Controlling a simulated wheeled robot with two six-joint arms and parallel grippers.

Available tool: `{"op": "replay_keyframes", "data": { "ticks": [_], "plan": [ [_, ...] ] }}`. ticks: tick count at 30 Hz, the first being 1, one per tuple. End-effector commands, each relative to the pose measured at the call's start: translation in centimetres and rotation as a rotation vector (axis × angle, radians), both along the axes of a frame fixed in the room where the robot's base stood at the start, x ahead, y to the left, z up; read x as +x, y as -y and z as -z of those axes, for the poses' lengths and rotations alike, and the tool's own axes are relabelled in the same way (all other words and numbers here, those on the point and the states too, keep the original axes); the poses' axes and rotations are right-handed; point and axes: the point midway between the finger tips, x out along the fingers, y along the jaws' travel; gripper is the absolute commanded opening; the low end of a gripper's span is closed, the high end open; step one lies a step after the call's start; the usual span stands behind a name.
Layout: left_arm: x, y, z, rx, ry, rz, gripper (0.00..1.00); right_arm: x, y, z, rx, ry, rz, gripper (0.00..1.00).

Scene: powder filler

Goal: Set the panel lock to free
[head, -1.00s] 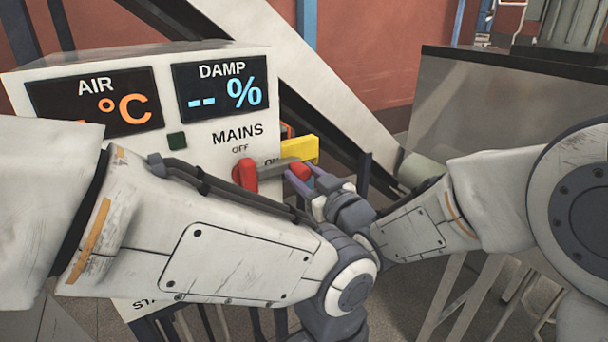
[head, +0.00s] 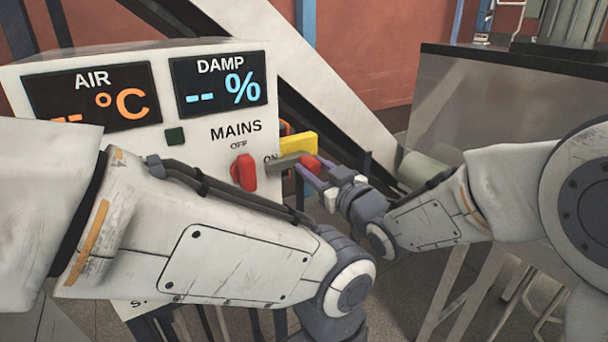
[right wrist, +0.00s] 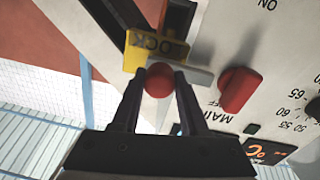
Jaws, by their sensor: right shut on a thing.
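The panel lock is a grey lever (head: 286,161) with a red ball knob (head: 310,163), in front of a yellow plate (head: 299,143) at the right side of the white panel box. In the right wrist view, lettering shows on the yellow plate (right wrist: 140,52), partly hidden by the lever (right wrist: 190,74). My right gripper (head: 311,172) is shut on the red knob (right wrist: 159,80), one finger on each side. My left arm crosses the lower left of the head view; its gripper is out of view.
The white panel box (head: 215,138) carries AIR (head: 92,98) and DAMP (head: 220,84) displays, a small dark green square (head: 174,136) and a red MAINS switch (head: 244,173) close left of the lever. A slanted white beam (head: 290,80) stands behind. A grey cabinet (head: 480,110) is at right.

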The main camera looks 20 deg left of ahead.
Motion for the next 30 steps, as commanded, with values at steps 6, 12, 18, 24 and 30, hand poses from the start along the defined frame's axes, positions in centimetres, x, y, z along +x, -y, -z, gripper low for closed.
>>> {"op": "replay_keyframes", "data": {
  "ticks": [6, 12, 18, 24, 30],
  "plan": [
    [0.0, 0.0, 0.2, 0.0, 0.0, 0.0, 0.72, 0.7, 0.6, 0.0, 0.001, -0.002, 0.006, 0.0],
    [0.0, 0.0, 0.2, 0.0, 0.0, 0.0, 0.72, 0.7, 0.7, 0.0, 0.001, -0.002, 0.008, 0.7],
    [0.0, 0.0, 0.2, 0.0, 0.0, 0.0, 0.72, 0.6, 0.5, 0.0, 0.0, -0.001, 0.004, 0.74],
    [0.0, 0.0, 0.5, 0.0, 0.0, 0.0, 0.72, 0.4, 0.8, 0.1, 0.001, 0.0, 0.003, 0.74],
    [0.0, 0.0, 2.1, 0.0, 0.0, 0.001, 0.72, -1.6, 3.0, 0.3, 0.001, 0.003, 0.005, 0.74]
  ]
}}
